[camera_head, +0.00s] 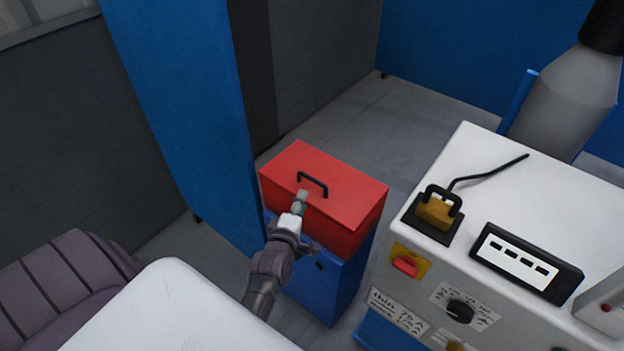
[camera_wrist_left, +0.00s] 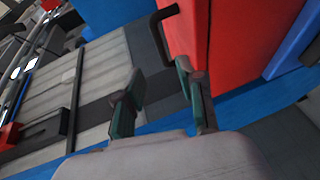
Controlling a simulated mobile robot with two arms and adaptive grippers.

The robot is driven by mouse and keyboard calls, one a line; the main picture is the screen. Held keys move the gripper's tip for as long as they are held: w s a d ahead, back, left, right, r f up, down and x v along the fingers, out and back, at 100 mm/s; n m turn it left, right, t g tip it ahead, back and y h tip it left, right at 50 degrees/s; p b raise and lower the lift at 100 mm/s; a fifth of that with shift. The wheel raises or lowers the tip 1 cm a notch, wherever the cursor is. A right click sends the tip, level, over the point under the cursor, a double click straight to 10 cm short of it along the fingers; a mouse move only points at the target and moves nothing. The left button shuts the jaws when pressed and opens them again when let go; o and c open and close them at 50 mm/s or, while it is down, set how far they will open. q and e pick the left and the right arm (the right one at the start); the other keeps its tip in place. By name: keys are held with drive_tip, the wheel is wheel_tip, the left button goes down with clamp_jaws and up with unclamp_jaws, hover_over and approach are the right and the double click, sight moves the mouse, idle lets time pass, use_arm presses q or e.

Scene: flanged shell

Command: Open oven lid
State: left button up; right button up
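The oven is a red box (camera_head: 345,190) on a blue stand in the middle of the head view. Its lid looks shut, with a black handle (camera_head: 313,182) on top. My left gripper (camera_head: 301,198) is at the front of the lid, just short of the handle. In the left wrist view the left gripper (camera_wrist_left: 160,92) has its two fingers spread with nothing between them. The handle (camera_wrist_left: 157,35) shows beyond the fingertips, beside the red box (camera_wrist_left: 235,40), apart from the fingers. My right gripper is in neither view.
A white machine cabinet (camera_head: 545,205) stands close on the right, bearing a yellow connector (camera_head: 436,212) with a black cable and a black panel (camera_head: 525,262). A blue partition (camera_head: 190,110) rises just left of the oven. Grey floor (camera_head: 375,125) is clear behind it.

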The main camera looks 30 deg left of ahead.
sight(313, 178)
use_arm(q)
drive_tip(key=b+x, duration=0.2)
drive_tip(key=x, duration=0.1)
drive_tip(key=b+x, duration=0.2)
drive_tip(key=x, duration=0.2)
drive_tip(key=b+x, duration=0.2)
drive_tip(key=x, duration=0.1)
drive_tip(key=shift+w+f, duration=0.1)
drive_tip(key=shift+f, duration=0.25)
drive_tip(key=shift+w+a+b, duration=0.1)
drive_tip(key=shift+w+b, duration=0.4)
drive_tip(key=shift+w+a+r, duration=0.1)
clamp_jaws()
